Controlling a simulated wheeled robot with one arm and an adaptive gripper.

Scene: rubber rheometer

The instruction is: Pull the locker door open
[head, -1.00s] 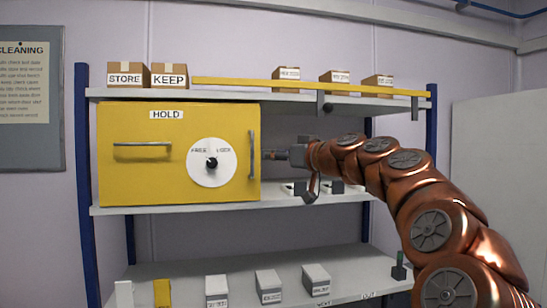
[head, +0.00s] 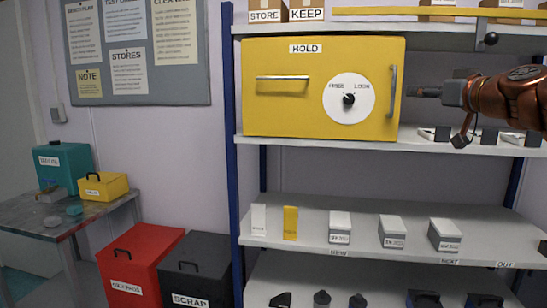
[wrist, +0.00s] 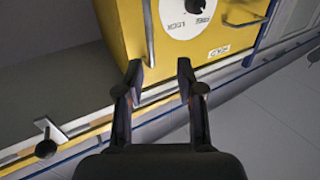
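The yellow locker marked HOLD (head: 300,112) sits on the upper part of the shelf rack, its door shut. Its front has a white dial (head: 362,112) with a black knob, a horizontal handle (head: 282,78) on the left and a vertical handle (head: 392,90) near the right edge. I cannot clearly read the dial's pointer. My gripper (head: 412,91) is just right of the vertical handle, seen side-on. In the wrist view, my gripper (wrist: 160,68) has its fingers apart with nothing held between them. The vertical handle (wrist: 149,35) shows beyond the fingertips, towards the left finger.
The locker shelf (head: 320,143) holds small items to the right, below my gripper. A lower shelf (head: 365,230) carries several small boxes. A red bin (head: 140,262) and a dark scrap bin (head: 198,265) stand left of the rack, beside a table (head: 30,222).

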